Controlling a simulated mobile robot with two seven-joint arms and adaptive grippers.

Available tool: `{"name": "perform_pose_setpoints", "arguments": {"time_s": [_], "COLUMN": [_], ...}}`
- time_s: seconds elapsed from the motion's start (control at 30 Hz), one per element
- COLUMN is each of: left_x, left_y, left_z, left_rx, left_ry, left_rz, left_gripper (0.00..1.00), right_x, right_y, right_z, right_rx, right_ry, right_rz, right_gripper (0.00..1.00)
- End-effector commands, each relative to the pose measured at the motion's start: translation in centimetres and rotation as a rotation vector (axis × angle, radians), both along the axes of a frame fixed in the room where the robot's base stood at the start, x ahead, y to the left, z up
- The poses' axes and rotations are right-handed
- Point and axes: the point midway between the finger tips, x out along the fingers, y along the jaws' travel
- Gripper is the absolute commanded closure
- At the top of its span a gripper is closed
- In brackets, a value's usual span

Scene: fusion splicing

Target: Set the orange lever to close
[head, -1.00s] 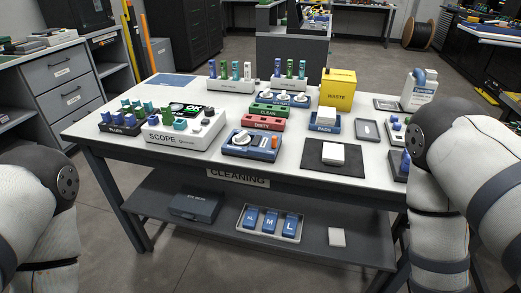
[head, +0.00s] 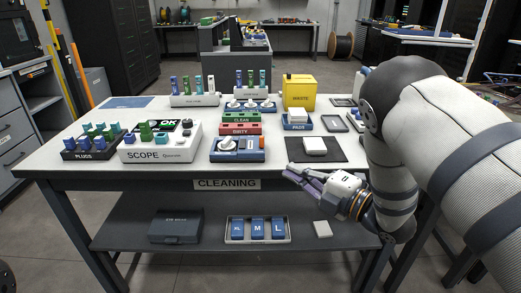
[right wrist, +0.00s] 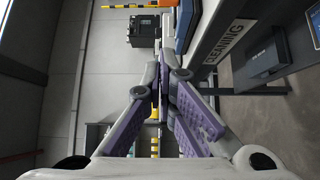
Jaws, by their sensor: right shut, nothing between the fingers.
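The orange lever (head: 262,142) stands at the right end of a blue device (head: 237,158) with a white round knob (head: 227,144), near the table's front edge. Its exact setting is too small to tell. My right gripper (head: 290,173) is shut and empty, in front of the table edge, to the right of and below the lever, apart from it. Its purple fingers meet in the right wrist view (right wrist: 160,72). A blue edge with some orange shows at the top of that view, partly cut off. My left gripper is not in view.
Red and green boxes (head: 240,129) stand behind the blue device, and the SCOPE box (head: 160,147) is to its left. A dark mat (head: 332,154) with a white pad lies to its right. The CLEANING label (head: 226,184) is on the table's front edge.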

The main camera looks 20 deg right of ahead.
Motion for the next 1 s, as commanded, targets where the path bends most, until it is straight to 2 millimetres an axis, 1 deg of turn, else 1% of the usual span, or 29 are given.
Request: {"name": "perform_pose_setpoints", "arguments": {"time_s": [0.17, 0.27, 0.37, 0.7, 0.83, 0.9, 1.0], "left_x": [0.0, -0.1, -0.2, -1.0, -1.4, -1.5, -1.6], "left_y": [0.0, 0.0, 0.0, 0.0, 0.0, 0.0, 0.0], "left_z": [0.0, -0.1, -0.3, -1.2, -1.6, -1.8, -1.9], "left_rx": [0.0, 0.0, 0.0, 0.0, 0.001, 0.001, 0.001], "left_ry": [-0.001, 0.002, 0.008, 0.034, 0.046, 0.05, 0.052], "left_rz": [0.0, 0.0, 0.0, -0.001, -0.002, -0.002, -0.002], "left_gripper": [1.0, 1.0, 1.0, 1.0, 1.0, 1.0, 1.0], "right_x": [0.1, 0.8, 2.4, 8.9, 11.0, 11.8, 12.4], "right_y": [0.0, 0.5, 1.3, 4.9, 4.0, 3.8, 3.6], "right_z": [0.0, -0.1, -0.1, -0.3, -0.4, -0.3, -0.2], "right_rx": [0.001, 0.002, 0.004, 0.004, 0.003, 0.004, 0.003], "right_ry": [0.002, 0.001, 0.002, 0.005, 0.006, 0.005, 0.005], "right_rz": [-0.001, 0.0, 0.0, -0.001, -0.004, -0.003, -0.003], "right_gripper": [1.0, 1.0, 1.0, 1.0, 1.0, 1.0, 1.0]}}
